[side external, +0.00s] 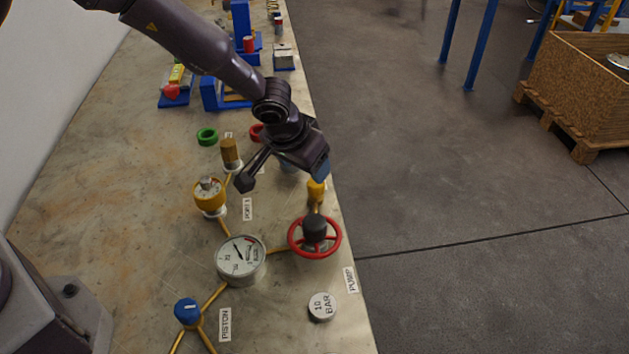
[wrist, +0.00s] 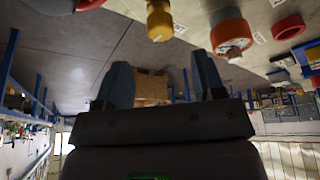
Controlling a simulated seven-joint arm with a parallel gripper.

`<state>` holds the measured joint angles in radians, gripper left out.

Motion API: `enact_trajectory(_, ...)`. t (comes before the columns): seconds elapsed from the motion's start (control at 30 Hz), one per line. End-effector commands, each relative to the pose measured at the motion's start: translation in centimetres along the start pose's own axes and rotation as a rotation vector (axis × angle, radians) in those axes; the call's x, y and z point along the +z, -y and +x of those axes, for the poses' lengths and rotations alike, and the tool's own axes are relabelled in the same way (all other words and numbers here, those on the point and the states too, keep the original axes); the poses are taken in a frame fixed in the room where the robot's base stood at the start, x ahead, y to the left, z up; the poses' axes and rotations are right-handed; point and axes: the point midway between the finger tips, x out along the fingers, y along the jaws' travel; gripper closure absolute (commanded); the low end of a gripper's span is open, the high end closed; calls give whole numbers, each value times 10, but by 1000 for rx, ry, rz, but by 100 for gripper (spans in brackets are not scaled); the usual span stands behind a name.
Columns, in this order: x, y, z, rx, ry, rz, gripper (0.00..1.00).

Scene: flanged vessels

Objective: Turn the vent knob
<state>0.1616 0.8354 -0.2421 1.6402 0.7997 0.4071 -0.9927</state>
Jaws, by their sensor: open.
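A blue knob (side external: 188,310) stands on the piping at the front left, near the "PISTON" label. A yellow knob-like fitting (side external: 209,195) stands left of the "PORT 1" label. A black-topped red handwheel (side external: 316,236) stands right of the pressure gauge (side external: 241,260). My gripper (side external: 283,174) is open and empty above the bench, behind the handwheel. In the wrist view its two fingers (wrist: 162,84) are spread with nothing between them.
The bench (side external: 120,170) has its right edge close to my gripper, with open floor beyond. Blue stands (side external: 225,95) and a green ring (side external: 207,136) lie farther back. A round "10 BAR" disc (side external: 322,306) lies at the front right. The bench's left side is clear.

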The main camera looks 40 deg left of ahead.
Motion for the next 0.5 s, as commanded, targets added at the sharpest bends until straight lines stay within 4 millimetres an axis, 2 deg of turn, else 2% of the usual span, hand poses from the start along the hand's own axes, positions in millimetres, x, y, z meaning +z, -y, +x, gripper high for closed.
enact_trajectory(0.03, 1, 0, 13, 0, 4, 1, 37)
enact_trajectory(0.2, 1, 0, 46, -1, 3, 1, 37)
enact_trajectory(0.33, 0, 0, 65, -1, 2, 0, 37)
enact_trajectory(0.5, 0, 1, 77, -1, 0, 1, 37)
